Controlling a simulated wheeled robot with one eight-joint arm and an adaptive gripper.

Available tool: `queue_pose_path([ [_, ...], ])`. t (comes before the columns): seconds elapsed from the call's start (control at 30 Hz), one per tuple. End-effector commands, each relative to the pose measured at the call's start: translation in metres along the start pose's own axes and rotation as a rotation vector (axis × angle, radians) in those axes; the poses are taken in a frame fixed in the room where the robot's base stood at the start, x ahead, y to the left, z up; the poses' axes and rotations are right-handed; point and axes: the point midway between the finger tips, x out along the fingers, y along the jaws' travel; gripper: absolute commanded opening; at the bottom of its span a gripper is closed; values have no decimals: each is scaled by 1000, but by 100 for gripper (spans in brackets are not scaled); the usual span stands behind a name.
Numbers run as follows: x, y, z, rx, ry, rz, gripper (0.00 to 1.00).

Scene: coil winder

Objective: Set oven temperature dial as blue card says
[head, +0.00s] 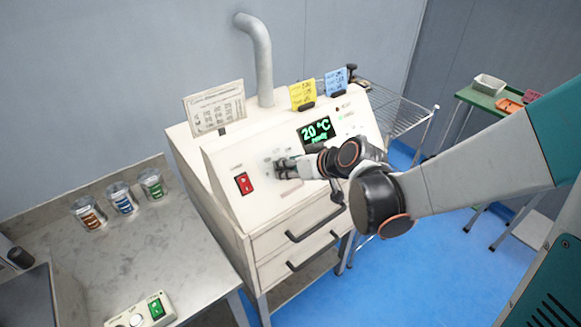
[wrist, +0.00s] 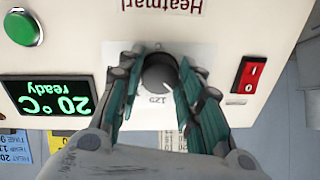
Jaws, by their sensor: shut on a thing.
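The oven's temperature dial (wrist: 160,72) is a dark round knob on the cream front panel. My gripper (wrist: 162,62) is around it, with a finger on each side, shut on it. The display (head: 317,131) reads 20 °C, ready.
A red switch (head: 244,183) is left of the dial. A yellow card (head: 302,95) and a printed sheet (head: 215,107) stand on the oven. A green button (wrist: 23,28) shows in the wrist view. Jars (head: 122,198) stand on the left bench. Drawer handles (head: 315,222) jut out below.

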Motion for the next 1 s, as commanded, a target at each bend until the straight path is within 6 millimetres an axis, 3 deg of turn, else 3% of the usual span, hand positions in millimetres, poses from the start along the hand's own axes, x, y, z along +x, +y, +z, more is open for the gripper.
queue_pose_path([
  [0.47, 0, 0, 1, 15, -2, -1, 9],
  [0.5, 0, 0, 1, 14, -2, 0, 40],
  [0.57, 0, 0, 1, 14, -2, 0, 54],
  [1.0, -4, 0, 0, 15, 0, 0, 54],
])
